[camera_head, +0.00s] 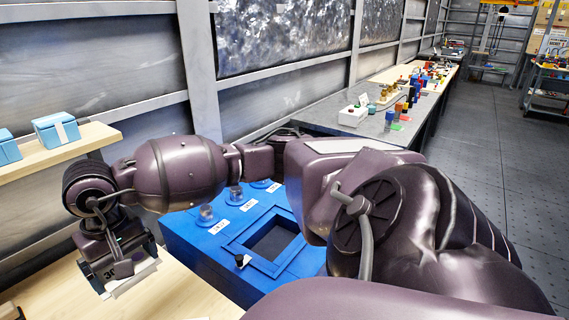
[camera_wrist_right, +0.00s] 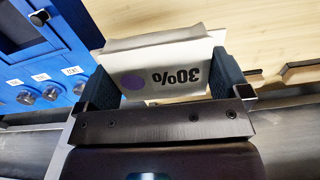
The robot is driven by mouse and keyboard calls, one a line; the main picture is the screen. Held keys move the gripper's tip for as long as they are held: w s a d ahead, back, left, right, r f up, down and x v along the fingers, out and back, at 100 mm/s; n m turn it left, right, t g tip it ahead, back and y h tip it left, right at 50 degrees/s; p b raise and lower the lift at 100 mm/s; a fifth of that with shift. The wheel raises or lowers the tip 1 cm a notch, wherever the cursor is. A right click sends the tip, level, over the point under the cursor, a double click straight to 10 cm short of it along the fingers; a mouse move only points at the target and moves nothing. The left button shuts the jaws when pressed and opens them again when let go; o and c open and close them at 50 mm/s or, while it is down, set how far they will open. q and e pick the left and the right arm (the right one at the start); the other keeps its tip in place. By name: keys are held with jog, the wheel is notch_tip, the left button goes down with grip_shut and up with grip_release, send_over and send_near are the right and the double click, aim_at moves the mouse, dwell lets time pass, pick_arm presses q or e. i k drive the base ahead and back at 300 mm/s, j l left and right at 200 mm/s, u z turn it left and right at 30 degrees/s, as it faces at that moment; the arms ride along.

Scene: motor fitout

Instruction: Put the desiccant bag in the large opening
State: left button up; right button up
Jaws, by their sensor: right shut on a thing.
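The desiccant bag (camera_head: 133,279) is a flat white packet marked "30%", with a purple dot in the right wrist view (camera_wrist_right: 163,68). My right gripper (camera_head: 118,268) is shut on it, and one finger shows on each side of it in the right wrist view (camera_wrist_right: 163,88). My right arm reaches across to the left, and the bag hangs over the wooden table, left of the blue box (camera_head: 205,258). The large opening (camera_head: 275,246) is a dark square recess with a raised blue frame in the box's top. My left gripper is not in view.
Clear round knobs (camera_head: 206,213) with white labels line the box's back edge. A small black knob (camera_head: 241,260) stands by the opening's frame. Light-blue boxes (camera_head: 57,131) sit on a wooden shelf at left. The wooden tabletop (camera_head: 185,290) is bare in front.

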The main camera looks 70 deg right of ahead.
aim_at(275, 247)
jog(key=k+l+z, duration=0.15)
jog(key=l, duration=0.6)
jog(key=l+z, duration=0.15)
jog(key=l, duration=0.55)
